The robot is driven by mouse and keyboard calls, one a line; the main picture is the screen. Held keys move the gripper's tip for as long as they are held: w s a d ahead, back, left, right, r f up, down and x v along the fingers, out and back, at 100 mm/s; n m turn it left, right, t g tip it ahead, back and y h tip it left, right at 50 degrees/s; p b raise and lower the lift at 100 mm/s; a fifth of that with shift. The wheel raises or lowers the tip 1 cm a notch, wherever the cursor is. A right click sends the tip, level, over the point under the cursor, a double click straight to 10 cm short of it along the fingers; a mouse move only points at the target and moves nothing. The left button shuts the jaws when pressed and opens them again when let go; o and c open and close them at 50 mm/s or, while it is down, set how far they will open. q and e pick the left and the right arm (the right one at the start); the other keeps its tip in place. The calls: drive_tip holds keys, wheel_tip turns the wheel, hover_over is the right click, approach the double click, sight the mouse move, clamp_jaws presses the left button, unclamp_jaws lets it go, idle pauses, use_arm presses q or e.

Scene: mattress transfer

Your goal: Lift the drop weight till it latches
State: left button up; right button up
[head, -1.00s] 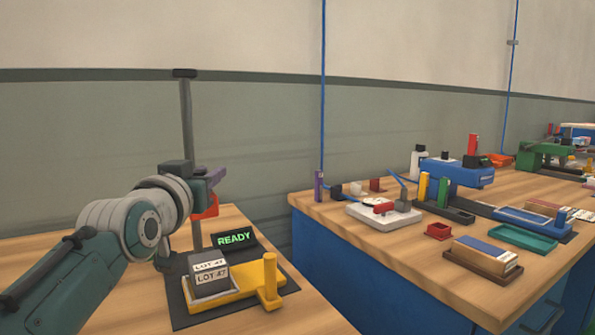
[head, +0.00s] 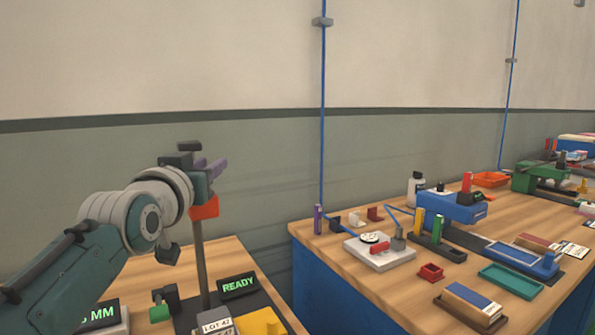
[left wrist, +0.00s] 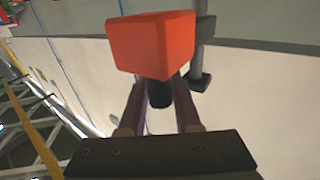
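The drop weight (head: 205,208) is an orange-red block near the top of a grey upright post (head: 199,255) on the left bench. In the left wrist view the weight (left wrist: 153,42) shows large, with a dark stem (left wrist: 160,93) below it in the picture. My left gripper (head: 212,168) is at the weight, just below the post's dark top cap (head: 188,146). Its purple fingers (left wrist: 160,100) lie either side of the stem and appear closed on it. Whether the weight is latched cannot be told. My right gripper is not in view.
A READY display (head: 238,286), a yellow fixture (head: 262,322) and a LOT 47 block (head: 216,325) stand by the post's foot. A green knob (head: 159,313) and another display (head: 98,316) are to the left. The right bench (head: 345,272) holds several tools and trays.

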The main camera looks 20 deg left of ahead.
use_arm(q)
drive_tip(key=shift+o, duration=1.4)
drive_tip(key=shift+f, duration=0.15)
drive_tip(key=shift+o, duration=0.4)
drive_tip(key=shift+f, duration=0.1)
drive_tip(key=shift+s, duration=0.1)
drive_tip(key=v, duration=0.9)
drive_tip(key=shift+s+p, duration=0.35)
drive_tip(key=shift+s, duration=0.05)
drive_tip(key=shift+d, duration=0.1)
